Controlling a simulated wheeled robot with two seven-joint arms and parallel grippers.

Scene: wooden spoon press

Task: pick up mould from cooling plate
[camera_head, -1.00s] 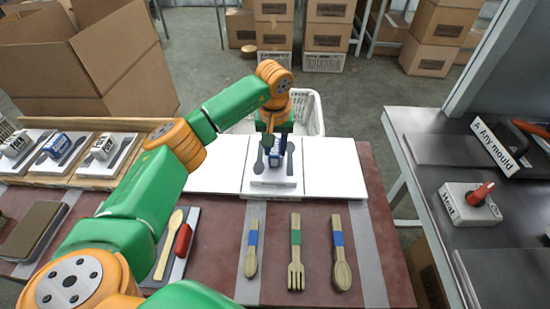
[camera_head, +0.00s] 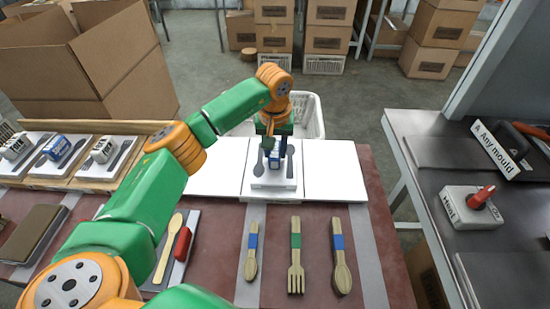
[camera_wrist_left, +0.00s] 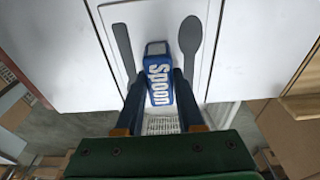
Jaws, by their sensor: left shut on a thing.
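The mould (camera_head: 274,180) is a white block with dark spoon shapes and a blue handle marked "Spoon". It is at the middle white cooling plate (camera_head: 256,194) at the back of the table; I cannot tell whether it rests on it or is just above it. My left gripper (camera_head: 275,149) reaches down from above and is shut on the blue handle. In the left wrist view the handle (camera_wrist_left: 158,75) stands between the two fingers (camera_wrist_left: 159,108), with a dark spoon shape on each side. My right gripper is not in view.
White plates (camera_head: 334,170) flank the middle one. Several similar moulds (camera_head: 103,155) stand in a wooden tray at the left. Wooden utensils (camera_head: 296,260) lie in front. A white basket (camera_head: 312,115) stands behind the table. A dark bench (camera_head: 425,190) with a heat knob is at the right.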

